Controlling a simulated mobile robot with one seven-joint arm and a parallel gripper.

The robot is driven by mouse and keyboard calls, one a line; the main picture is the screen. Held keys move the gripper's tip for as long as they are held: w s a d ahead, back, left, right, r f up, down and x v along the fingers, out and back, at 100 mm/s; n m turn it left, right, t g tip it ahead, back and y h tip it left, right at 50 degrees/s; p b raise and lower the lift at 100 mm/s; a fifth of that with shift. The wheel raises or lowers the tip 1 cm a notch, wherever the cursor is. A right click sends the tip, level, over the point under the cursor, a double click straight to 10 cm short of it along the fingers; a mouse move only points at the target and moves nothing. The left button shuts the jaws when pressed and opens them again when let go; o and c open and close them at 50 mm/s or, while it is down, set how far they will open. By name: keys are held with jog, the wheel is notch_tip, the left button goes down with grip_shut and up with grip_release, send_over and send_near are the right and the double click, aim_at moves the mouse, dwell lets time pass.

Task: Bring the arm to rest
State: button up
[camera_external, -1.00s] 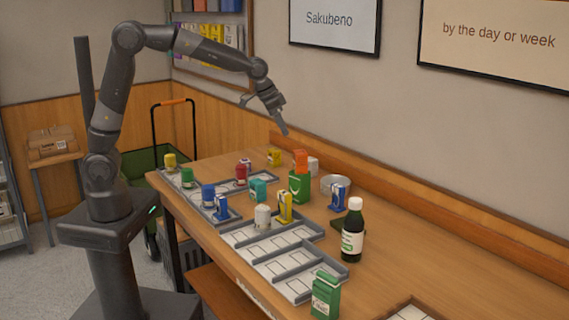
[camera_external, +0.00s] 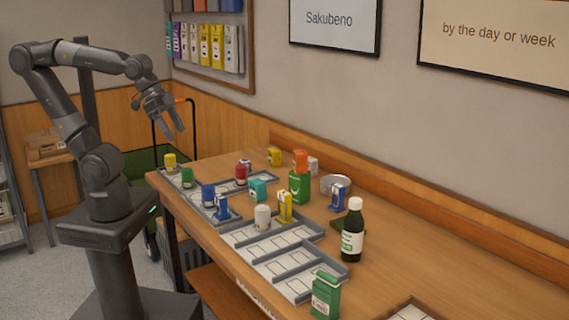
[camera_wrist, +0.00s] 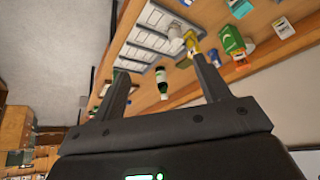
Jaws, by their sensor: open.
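My gripper (camera_external: 175,136) is open and empty, held in the air above the far left end of the wooden table (camera_external: 420,245).
Grey divided trays (camera_external: 268,245) hold small bottles and boxes. A dark bottle (camera_external: 353,232), a green box (camera_external: 325,297) and a metal tin (camera_external: 335,180) stand on the table. A green cart (camera_external: 140,162) stands behind the table's left end. The air around my gripper looks free.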

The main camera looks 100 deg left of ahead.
jog(key=s, duration=0.1)
jog(key=s+d+f, duration=0.1)
jog(key=shift+s+f, duration=0.15)
jog(key=shift+s, duration=0.25)
